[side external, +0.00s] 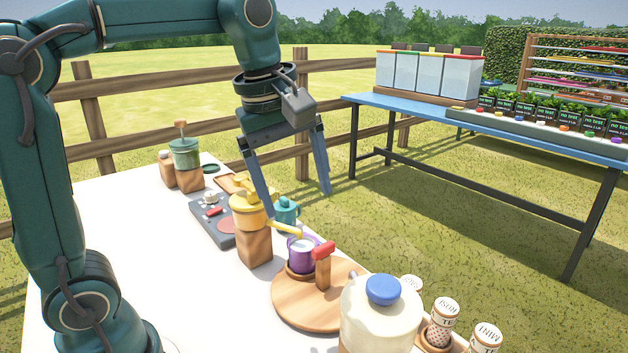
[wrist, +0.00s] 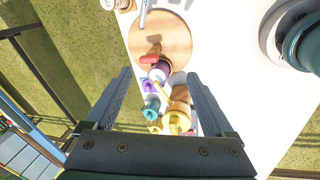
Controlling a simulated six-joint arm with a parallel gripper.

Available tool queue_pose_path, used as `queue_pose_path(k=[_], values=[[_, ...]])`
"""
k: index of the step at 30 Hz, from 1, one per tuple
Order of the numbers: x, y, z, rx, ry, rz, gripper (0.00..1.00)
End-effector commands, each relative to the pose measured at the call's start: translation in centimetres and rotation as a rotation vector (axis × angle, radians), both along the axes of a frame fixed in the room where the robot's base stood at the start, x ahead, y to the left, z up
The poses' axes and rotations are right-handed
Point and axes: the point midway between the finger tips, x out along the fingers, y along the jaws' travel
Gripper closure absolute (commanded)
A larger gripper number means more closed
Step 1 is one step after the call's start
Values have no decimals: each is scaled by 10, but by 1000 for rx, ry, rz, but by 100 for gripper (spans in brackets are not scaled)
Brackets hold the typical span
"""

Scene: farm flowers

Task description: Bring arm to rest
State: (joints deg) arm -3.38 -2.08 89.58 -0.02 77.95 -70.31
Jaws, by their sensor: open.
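My gripper (side external: 297,176) hangs above the white table with its two fingers spread wide and nothing between them. It is above and behind a yellow pot (side external: 250,212) with a spout, which stands on a wooden block. The fingers also show in the wrist view (wrist: 158,100), with the pot and cups below them. A purple cup (side external: 302,254) stands on a round wooden board (side external: 305,308), near a small red-topped wooden post (side external: 323,264). A teal cup (side external: 287,213) is behind the yellow pot.
A cream jar with a blue lid (side external: 383,297) and labelled shakers (side external: 443,318) stand at the front right. A grey panel (side external: 210,218) and a green grinder-like jar (side external: 185,158) are to the left. A blue table (side external: 520,130) with bins and plants is behind, beyond open grass.

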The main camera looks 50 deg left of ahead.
Motion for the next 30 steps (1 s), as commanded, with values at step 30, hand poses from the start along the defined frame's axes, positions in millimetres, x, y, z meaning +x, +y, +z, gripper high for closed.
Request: queue_pose_path(k=[30], values=[[-105, -15, -70, 459, -195, -1206, 12]])
